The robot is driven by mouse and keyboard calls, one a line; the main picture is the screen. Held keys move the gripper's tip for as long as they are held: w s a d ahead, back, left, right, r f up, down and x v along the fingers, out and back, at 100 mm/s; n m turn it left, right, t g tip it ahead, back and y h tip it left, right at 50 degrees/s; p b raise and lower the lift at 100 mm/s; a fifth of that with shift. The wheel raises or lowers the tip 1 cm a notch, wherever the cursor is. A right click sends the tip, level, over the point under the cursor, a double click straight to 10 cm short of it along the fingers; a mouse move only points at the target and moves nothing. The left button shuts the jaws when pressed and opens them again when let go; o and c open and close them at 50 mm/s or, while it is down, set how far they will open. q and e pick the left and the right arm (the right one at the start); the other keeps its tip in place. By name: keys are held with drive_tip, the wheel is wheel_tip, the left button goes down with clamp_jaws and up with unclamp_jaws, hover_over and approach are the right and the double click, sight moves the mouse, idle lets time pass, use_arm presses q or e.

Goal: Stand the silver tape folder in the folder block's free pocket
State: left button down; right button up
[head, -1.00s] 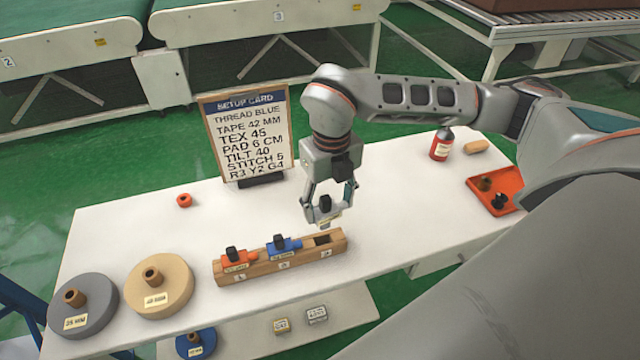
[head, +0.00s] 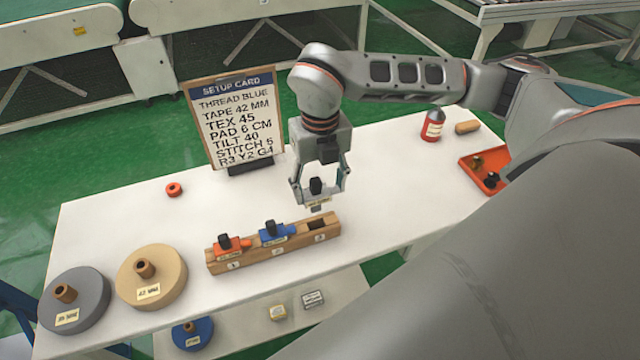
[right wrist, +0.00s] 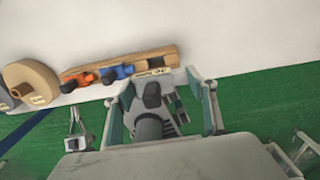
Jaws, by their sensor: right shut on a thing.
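My right gripper (head: 319,194) is shut on the silver tape folder (head: 317,203), which has a black knob on top and a pale label. The folder hangs upright, just above and behind the right end of the wooden folder block (head: 262,257). The free pocket (head: 317,224) is a dark opening at that end; the folder appears apart from it. An orange folder (head: 228,246) and a blue folder (head: 276,234) fill the other two pockets. The right wrist view shows the silver folder (right wrist: 150,128) between my fingers and the block (right wrist: 118,65) beyond. My left gripper is not identifiable.
A grey roll (head: 84,309) and a tan roll (head: 160,285) lie left of the block. The setup card (head: 235,125) stands behind. An orange ring (head: 174,189), a red bottle (head: 432,127) and a red tray (head: 470,165) are farther off. The white table behind the block is mostly clear.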

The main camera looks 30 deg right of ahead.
sight(320, 199)
wheel_tip(320, 199, down, 3)
drive_tip(key=shift+f+b, duration=0.2)
drive_tip(key=shift+b, duration=0.8)
drive_tip(key=shift+f+b, duration=0.3)
drive_tip(key=shift+f, duration=0.15)
idle(0.5)
drive_tip(key=shift+f+b, duration=1.55)
drive_tip(key=shift+f, duration=1.25)
drive_tip(key=o, duration=1.4)
